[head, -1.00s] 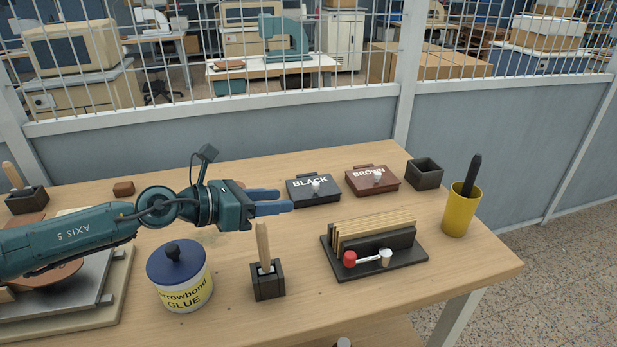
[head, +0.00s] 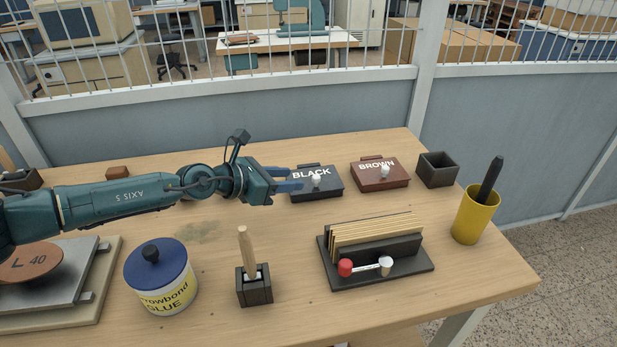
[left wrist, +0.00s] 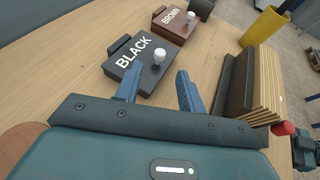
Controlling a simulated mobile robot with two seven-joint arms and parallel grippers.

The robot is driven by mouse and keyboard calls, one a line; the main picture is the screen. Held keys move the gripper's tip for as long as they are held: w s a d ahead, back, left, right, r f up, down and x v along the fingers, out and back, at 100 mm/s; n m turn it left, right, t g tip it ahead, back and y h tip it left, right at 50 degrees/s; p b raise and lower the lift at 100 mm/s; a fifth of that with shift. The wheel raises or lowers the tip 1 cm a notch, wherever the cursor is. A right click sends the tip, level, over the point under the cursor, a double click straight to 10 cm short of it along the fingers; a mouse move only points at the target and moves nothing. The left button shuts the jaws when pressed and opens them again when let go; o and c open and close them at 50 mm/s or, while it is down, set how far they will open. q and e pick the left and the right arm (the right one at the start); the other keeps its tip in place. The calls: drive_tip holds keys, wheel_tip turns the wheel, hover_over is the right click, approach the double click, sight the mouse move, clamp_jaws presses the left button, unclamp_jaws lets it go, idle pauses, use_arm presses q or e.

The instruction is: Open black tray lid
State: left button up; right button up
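The black tray (head: 327,191) is a dark box marked BLACK with a white knob (head: 316,180) on its lid, at the back of the table. Its lid looks shut. My left gripper (head: 296,180) is at the tray's left side in the head view, with its blue fingers apart and nothing between them. In the left wrist view the black tray (left wrist: 127,73) lies just ahead of the open fingers (left wrist: 156,84), and the knob (left wrist: 159,55) stands clear of the fingertips, roughly in line with the gap. I cannot tell whether a finger touches the tray. My right gripper is not in view.
A brown tray (head: 379,177) with a white knob stands right of the black one, then an empty dark box (head: 437,170) and a yellow cup (head: 475,217). A dark rack (head: 375,262) with upright sheets stands in front. The glue pot (head: 161,279) is nearer, front left.

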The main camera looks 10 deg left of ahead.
sight(313, 178)
use_arm(q)
drive_tip(key=b+x, duration=0.1)
drive_tip(key=x, duration=0.5)
drive_tip(key=shift+w+d+f, duration=0.1)
drive_tip(key=shift+d+f, duration=0.05)
clamp_jaws()
idle(0.4)
